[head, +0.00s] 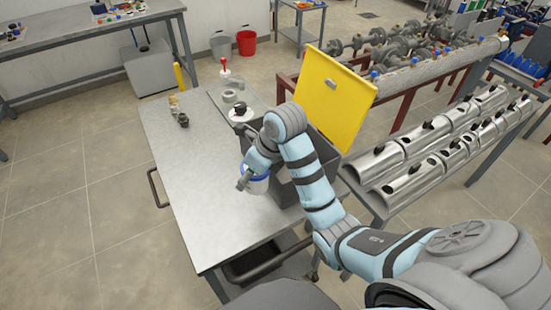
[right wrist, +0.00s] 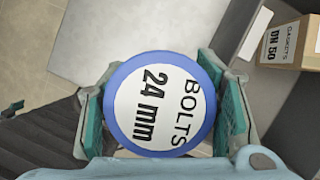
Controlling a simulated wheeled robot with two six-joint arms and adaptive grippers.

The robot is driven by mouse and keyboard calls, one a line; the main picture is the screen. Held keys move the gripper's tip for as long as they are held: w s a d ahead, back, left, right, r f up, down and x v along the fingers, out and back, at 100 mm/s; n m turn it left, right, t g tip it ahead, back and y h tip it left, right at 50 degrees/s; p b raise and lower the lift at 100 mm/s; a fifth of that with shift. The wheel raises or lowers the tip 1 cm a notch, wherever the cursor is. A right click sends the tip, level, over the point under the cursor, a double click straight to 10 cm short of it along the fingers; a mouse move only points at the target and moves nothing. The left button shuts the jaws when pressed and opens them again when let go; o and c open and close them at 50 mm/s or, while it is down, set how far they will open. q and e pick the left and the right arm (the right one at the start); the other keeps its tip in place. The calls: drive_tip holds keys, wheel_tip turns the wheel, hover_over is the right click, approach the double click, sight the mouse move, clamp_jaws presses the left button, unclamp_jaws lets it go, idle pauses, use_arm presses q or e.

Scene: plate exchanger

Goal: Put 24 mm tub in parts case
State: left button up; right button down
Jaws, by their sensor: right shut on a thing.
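The 24 mm tub has a white lid with a blue rim marked "BOLTS 24 mm" and fills the middle of the right wrist view (right wrist: 160,105). My right gripper (right wrist: 163,108) is shut on it, one finger on each side. In the head view, the tub (head: 259,187) hangs under my right gripper (head: 247,179), beside the near left side of the parts case. The parts case (head: 283,191) is a dark grey box on the bench, with its yellow lid (head: 330,98) standing open. My arm hides much of the case. My left gripper is not in view.
A cardboard box marked "GASKETS DN 50" (right wrist: 285,42) shows at the right of the right wrist view. Small fittings (head: 180,115) and a grey plate with parts (head: 226,97) occupy the bench's far end. The bench's left middle (head: 195,165) is clear.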

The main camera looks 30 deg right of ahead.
drive_tip(key=w+d+r+m+h+b, duration=0.1)
drive_tip(key=w+d+r, duration=0.3)
drive_tip(key=d, duration=0.5)
drive_tip(key=w+d+r+m+b, duration=0.1)
drive_tip(key=w+d+r, duration=0.2)
drive_tip(key=d+r, duration=0.45)
drive_tip(key=shift+m, duration=0.3)
drive_tip(key=f, duration=0.7)
drive_tip(key=d+f+b, duration=0.1)
drive_tip(key=f, duration=1.4)
drive_tip(key=shift+s+d+f, duration=0.2)
drive_tip(key=shift+s+f, duration=0.05)
drive_tip(key=shift+s, duration=0.1)
drive_tip(key=c, duration=0.6)
unclamp_jaws()
drive_tip(key=shift+s, duration=0.1)
drive_tip(key=shift+o, duration=0.2)
drive_tip(key=shift+r, duration=0.3)
drive_tip(key=a+v, duration=0.1)
drive_tip(key=v, duration=1)
drive_tip(key=shift+s+d+r+p, duration=0.2)
drive_tip(key=shift+s+d+p, duration=0.1)
drive_tip(key=shift+d+p, duration=0.15)
